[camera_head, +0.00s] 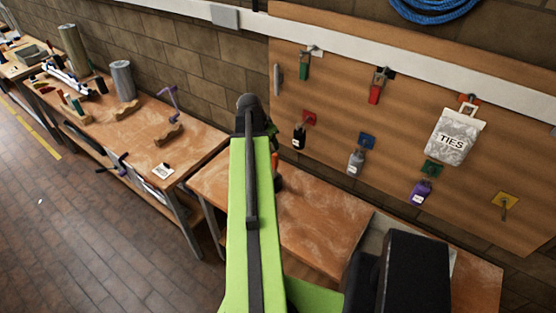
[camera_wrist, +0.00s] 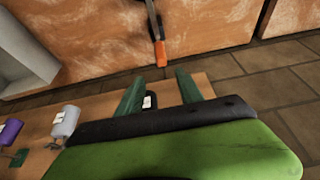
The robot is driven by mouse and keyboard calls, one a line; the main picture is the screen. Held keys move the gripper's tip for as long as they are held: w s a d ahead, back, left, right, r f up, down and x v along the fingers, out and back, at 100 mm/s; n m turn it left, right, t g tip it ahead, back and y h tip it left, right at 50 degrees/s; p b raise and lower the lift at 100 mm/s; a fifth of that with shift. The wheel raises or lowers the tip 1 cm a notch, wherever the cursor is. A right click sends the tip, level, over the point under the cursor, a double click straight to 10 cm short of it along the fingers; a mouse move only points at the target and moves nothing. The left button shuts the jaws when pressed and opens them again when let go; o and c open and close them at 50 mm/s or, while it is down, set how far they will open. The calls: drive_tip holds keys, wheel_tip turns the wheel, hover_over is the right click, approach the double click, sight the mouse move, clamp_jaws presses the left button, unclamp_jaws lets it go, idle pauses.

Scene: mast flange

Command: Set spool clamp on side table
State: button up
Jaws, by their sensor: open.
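My gripper (camera_wrist: 160,78) is open, its two dark green fingers apart in the wrist view. A black item with a white label (camera_wrist: 150,101) shows between the fingers, not gripped; contact cannot be told. In the head view this black item (camera_head: 299,138) hangs under a red plate on the wooden board, right of my arm. A grey labelled item (camera_head: 356,161) and a purple labelled item (camera_head: 421,191) hang further right. I cannot tell for certain which is the spool clamp. A low brown table (camera_head: 315,215) stands below the board, partly hidden by my arm.
An orange-handled tool (camera_wrist: 159,52) lies on the brown tabletop. A grey tray (camera_head: 374,240) is at its right. A TIES bag (camera_head: 455,136), green and red items hang on the board; a yellow plate (camera_head: 505,200) has an empty hook. A cluttered workbench (camera_head: 195,142) stands left.

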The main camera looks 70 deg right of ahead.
sight(277, 159)
drive_tip(key=b+x, duration=1.2)
drive_tip(key=x, duration=0.3)
drive_tip(key=shift+w+a+f+b, duration=0.1)
drive_tip(key=shift+w+a+b, duration=0.05)
drive_tip(key=shift+b, duration=0.25)
drive_tip(key=shift+f, duration=0.2)
drive_tip(key=shift+r, duration=0.1)
drive_tip(key=c, duration=0.9)
clamp_jaws()
